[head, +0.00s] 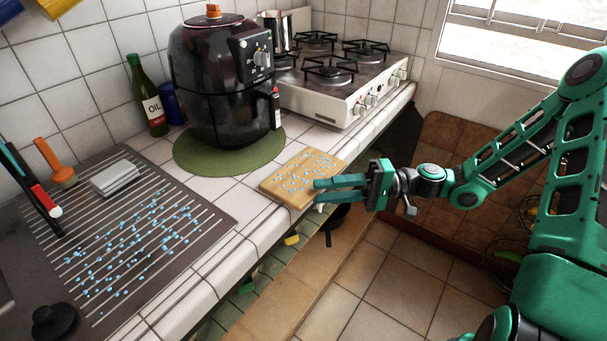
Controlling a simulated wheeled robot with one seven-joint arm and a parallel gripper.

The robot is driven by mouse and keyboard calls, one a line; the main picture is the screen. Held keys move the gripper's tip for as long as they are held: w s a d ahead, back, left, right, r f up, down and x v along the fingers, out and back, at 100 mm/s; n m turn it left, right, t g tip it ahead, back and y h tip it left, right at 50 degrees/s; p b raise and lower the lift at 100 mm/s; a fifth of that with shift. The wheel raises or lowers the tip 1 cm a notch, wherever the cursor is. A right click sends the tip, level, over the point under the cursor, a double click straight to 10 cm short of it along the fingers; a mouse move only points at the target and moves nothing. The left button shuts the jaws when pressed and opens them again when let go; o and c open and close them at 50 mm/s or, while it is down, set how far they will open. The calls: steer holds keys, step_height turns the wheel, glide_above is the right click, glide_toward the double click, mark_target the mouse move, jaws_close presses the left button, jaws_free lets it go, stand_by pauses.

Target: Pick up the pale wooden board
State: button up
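The pale wooden board (293,167) lies flat on the white tiled counter near its front edge, with small blue specks scattered on it. My gripper (317,190) is at the board's front right edge, its two green fingers pointing left. The fingers are apart with a gap between them. The upper finger overlaps the board in the picture, and the lower one is by its front edge. I cannot tell whether either finger touches the board.
A black air fryer (222,90) stands on a green round mat (190,155) behind the board. A gas stove (335,95) is at the back right. An oil bottle (148,100) and a speckled grey drainboard (205,215) are to the left. Open shelving lies below the counter.

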jaws_close()
steer(key=shift+r, duration=0.1)
